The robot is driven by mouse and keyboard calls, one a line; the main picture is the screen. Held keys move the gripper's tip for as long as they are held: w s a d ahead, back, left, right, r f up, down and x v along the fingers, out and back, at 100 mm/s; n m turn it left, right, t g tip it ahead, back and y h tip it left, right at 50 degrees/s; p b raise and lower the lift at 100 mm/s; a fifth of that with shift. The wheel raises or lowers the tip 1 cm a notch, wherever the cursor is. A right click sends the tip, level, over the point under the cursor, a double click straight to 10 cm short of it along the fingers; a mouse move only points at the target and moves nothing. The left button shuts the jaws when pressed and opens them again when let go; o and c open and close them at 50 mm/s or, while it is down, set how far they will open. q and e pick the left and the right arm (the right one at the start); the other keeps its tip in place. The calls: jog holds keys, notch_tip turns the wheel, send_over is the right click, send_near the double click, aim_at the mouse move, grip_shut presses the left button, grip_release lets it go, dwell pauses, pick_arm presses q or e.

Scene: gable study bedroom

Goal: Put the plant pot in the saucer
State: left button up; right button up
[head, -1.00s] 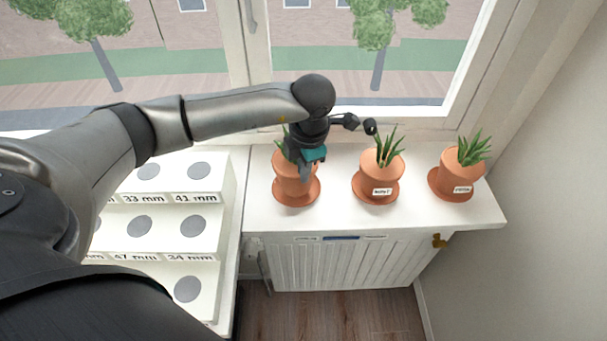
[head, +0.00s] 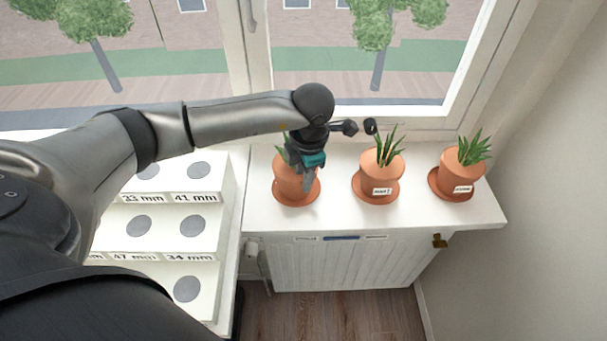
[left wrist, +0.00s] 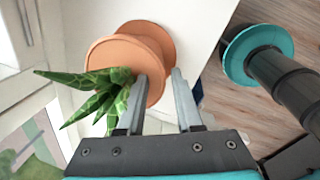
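The left terracotta plant pot (head: 286,176) with a green spiky plant stands over its saucer (head: 294,201) on the white sill. My left gripper (head: 308,187) is at this pot's right side and hides part of it and of the plant. In the left wrist view the pot (left wrist: 118,52) shows beyond the fingers, with a terracotta disc, likely the saucer (left wrist: 158,33), behind it. The left fingers (left wrist: 159,75) are apart, one overlapping the pot and the other beside it. I cannot tell whether they touch it. My right gripper is not in view.
A middle potted plant (head: 380,173) and a right potted plant (head: 461,182) stand in saucers along the sill (head: 420,217). The window is behind them. A white stepped stand (head: 170,243) with grey discs and size labels is at left.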

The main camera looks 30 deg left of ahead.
pick_arm(q)
jog(key=shift+r, duration=0.2)
notch_tip(320, 180, up, 12)
jog(key=s+d, duration=0.1)
jog(key=shift+d+f, duration=0.15)
jog(key=shift+d, duration=0.15)
jog(key=shift+s, duration=0.1)
